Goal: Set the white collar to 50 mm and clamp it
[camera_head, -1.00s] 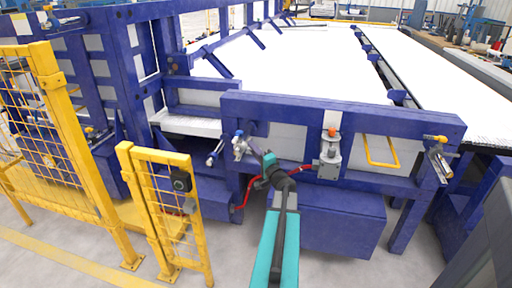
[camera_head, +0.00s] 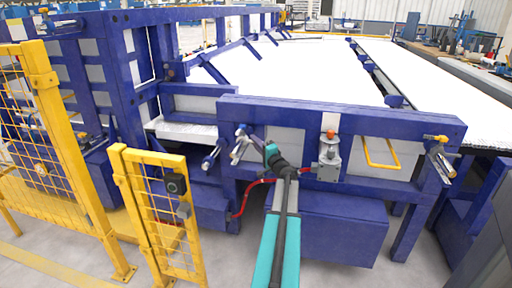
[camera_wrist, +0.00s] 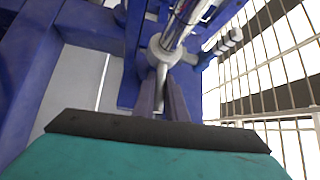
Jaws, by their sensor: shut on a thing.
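The pale grey-white collar (camera_wrist: 165,52) sits around a shiny metal rod (camera_wrist: 187,18) in the wrist view. A short handle (camera_wrist: 162,76) sticks out from the collar toward me. My gripper (camera_wrist: 162,100) is shut on this handle, one finger on each side. In the head view the collar (camera_head: 237,152) is small, at the left end of the blue front beam, and my gripper (camera_head: 246,139) reaches it from the right. Any scale or 50 mm mark is too small to read. I cannot tell whether the clamp is tight.
The blue machine frame (camera_head: 400,119) stands close behind my gripper. Another rod with a fitting (camera_head: 212,155) is just left of the collar. A yellow mesh gate (camera_head: 152,205) stands at left. Open floor lies in front.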

